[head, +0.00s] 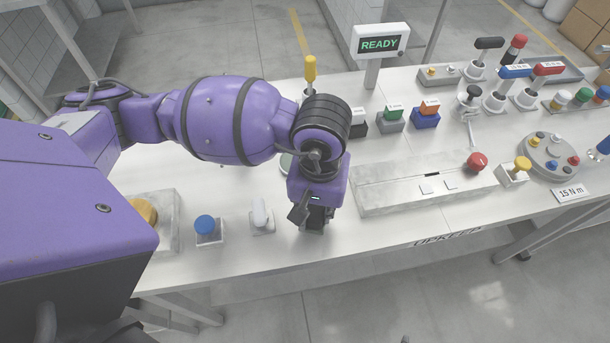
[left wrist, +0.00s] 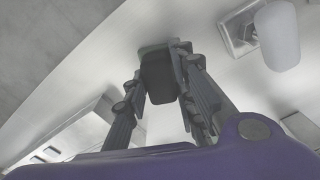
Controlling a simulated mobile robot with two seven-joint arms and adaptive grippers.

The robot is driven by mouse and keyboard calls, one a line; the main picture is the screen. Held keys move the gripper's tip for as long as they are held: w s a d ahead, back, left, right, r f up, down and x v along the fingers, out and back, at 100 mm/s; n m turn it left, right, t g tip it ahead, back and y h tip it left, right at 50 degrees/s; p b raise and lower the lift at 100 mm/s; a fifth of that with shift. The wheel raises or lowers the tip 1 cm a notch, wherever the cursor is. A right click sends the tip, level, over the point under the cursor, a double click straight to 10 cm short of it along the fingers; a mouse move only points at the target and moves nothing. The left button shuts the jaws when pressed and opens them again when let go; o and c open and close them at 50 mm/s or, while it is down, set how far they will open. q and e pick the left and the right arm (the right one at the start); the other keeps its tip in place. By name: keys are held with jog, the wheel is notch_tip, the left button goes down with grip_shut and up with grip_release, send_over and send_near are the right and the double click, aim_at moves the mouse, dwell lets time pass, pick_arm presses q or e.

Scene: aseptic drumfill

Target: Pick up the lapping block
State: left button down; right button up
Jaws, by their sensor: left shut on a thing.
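My left gripper (head: 308,214) points down at the front part of the white table, left of the long pale panel. In the left wrist view the gripper's two fingers (left wrist: 168,84) are closed on the sides of a dark block with a greenish edge, which I take as the lapping block (left wrist: 157,72). In the head view the block (head: 318,217) shows only partly beneath the fingers. Whether it touches the table I cannot tell. My right gripper is not in view.
A white-handled fixture (head: 261,215) and a blue knob (head: 205,225) stand just left of the gripper. The long pale panel (head: 400,190) with a red knob (head: 476,161) lies to the right. A READY display (head: 380,43) stands behind. Levers and coloured blocks fill the back right.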

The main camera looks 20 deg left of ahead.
aim_at(317, 209)
pick_arm(q)
jog(key=shift+r, duration=0.1)
jog(key=shift+w+r, duration=0.1)
jog(key=shift+r, duration=0.3)
notch_tip(317, 209, up, 2)
jog(key=shift+r, duration=0.2)
jog(key=s+d+r+p, duration=0.4)
jog(key=s+d+r, duration=0.3)
jog(key=s, duration=0.5)
jog(key=shift+s+r+p, duration=0.15)
jog(key=shift+r+p, duration=0.25)
jog(key=shift+r, duration=0.9)
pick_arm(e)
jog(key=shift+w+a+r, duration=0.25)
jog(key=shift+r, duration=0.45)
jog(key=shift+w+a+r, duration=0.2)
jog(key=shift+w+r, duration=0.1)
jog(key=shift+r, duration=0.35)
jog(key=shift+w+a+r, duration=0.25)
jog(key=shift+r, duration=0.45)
